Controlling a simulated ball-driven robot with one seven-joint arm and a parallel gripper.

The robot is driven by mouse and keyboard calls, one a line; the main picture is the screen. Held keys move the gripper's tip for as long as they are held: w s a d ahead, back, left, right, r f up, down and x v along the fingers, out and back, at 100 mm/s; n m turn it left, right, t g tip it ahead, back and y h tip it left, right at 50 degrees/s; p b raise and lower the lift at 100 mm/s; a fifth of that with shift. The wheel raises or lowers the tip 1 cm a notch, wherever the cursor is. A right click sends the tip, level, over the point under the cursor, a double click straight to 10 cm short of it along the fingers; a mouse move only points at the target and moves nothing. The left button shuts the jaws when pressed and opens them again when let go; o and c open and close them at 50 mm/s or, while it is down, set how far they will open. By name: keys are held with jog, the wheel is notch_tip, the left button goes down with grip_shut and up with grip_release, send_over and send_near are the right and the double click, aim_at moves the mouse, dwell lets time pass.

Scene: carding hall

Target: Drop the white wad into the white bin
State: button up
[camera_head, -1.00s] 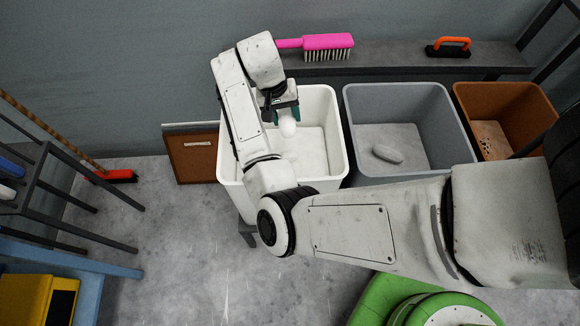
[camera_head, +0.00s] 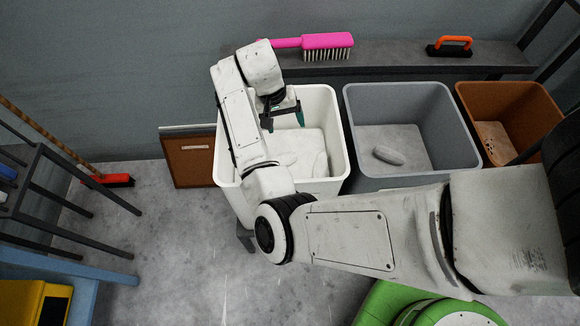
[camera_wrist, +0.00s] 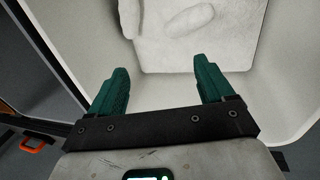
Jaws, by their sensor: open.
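The white bin (camera_head: 340,150) stands at the left of a row of bins, below the wall shelf. My gripper (camera_head: 284,121) is open and empty over the bin's mouth. In the wrist view its two green fingers (camera_wrist: 163,66) are spread, with nothing between them. Two pale lumps show inside the bin: a white wad (camera_head: 286,160) near the front left and a longer one (camera_head: 320,163) by the right wall. One wad also shows on the bin floor in the wrist view (camera_wrist: 189,20). I cannot tell for sure which lump was in my gripper.
A grey bin (camera_head: 350,100) holding a grey wad (camera_head: 388,155) and a brown bin (camera_head: 547,112) stand to the right. A pink brush (camera_head: 326,41) and an orange-handled tool (camera_head: 450,47) lie on the shelf (camera_head: 395,58). A brown panel (camera_head: 190,160) leans at the left.

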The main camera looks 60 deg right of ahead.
jog(key=shift+r, duration=0.1)
jog(key=v, duration=1)
jog(key=shift+r, duration=0.3)
jog(key=shift+w+a, duration=0.1)
jog(key=shift+w, duration=0.05)
